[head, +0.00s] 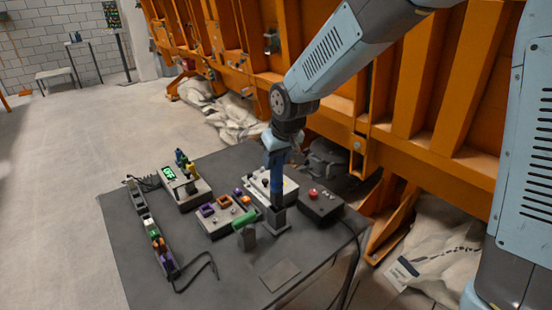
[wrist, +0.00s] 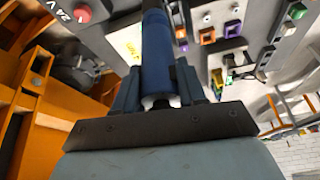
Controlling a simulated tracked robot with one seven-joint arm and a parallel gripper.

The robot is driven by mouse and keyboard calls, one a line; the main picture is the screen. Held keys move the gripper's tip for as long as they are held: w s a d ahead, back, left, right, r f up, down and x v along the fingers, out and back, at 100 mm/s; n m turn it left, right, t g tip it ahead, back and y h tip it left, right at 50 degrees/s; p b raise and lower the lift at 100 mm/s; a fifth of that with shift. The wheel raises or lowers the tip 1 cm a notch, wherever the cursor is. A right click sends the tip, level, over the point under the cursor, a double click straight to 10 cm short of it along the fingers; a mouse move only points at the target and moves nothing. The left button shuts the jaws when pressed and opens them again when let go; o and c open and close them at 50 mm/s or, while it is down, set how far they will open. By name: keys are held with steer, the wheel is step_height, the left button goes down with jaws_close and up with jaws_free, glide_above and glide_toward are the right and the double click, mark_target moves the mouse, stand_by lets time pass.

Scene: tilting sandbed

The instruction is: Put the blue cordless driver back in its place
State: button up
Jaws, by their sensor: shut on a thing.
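The blue cordless driver (head: 277,187) is upright below my gripper (head: 277,160) in the head view, its blue body gripped near the top. Its lower end meets a dark grey block (head: 278,218) at table height; I cannot tell whether this block is part of the driver or a holder. In the wrist view the blue driver (wrist: 157,50) runs away from my gripper (wrist: 157,88), between the two fingers, which are shut on it. Its far end is cut off by the top edge there.
The dark table (head: 130,215) holds a green-topped tool (head: 244,221), a box with a red button (head: 318,199), a grey box with purple and orange sockets (head: 222,213), a meter (head: 182,186) and a strip of coloured plugs (head: 157,242). A flat grey square (head: 281,275) lies in front.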

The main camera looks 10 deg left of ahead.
mark_target(277, 179)
steer(key=shift+f, duration=3.5)
stand_by(0.7)
steer(key=o, duration=1.8)
steer(key=shift+r, duration=4)
steer(key=shift+d, duration=0.1)
